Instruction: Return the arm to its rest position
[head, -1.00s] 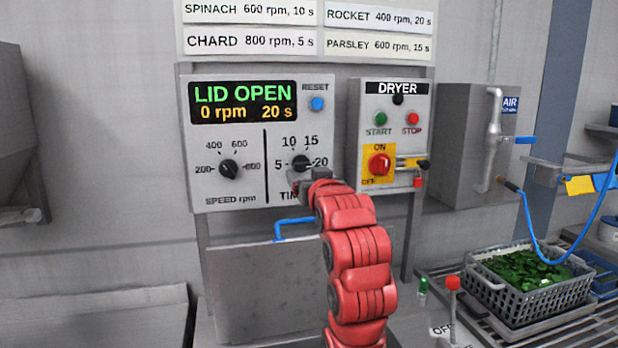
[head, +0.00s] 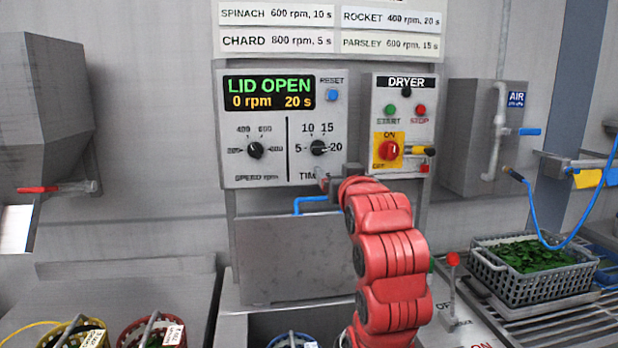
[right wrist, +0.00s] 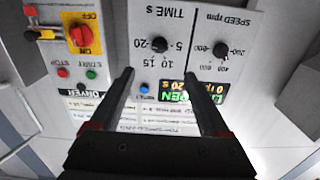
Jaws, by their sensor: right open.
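My right arm reaches up from the bottom of the head view, and its gripper (head: 324,180) is just below the time knob (head: 318,147) on the control panel (head: 285,110). In the right wrist view the gripper (right wrist: 159,75) has its two dark fingers apart with nothing between them. The time knob (right wrist: 159,45) shows upside down beyond the fingertips, apart from them. The display (head: 269,93) reads LID OPEN, 0 rpm, 20 s. The speed knob (head: 255,150) is to the left. My left gripper is not in view.
The dryer box (head: 402,125) with its red switch is right of the panel. A grey basket of greens (head: 535,270) stands on a rack at right. Yellow (head: 75,335) and red (head: 150,333) baskets are at lower left. A red-topped lever (head: 453,260) stands near my arm.

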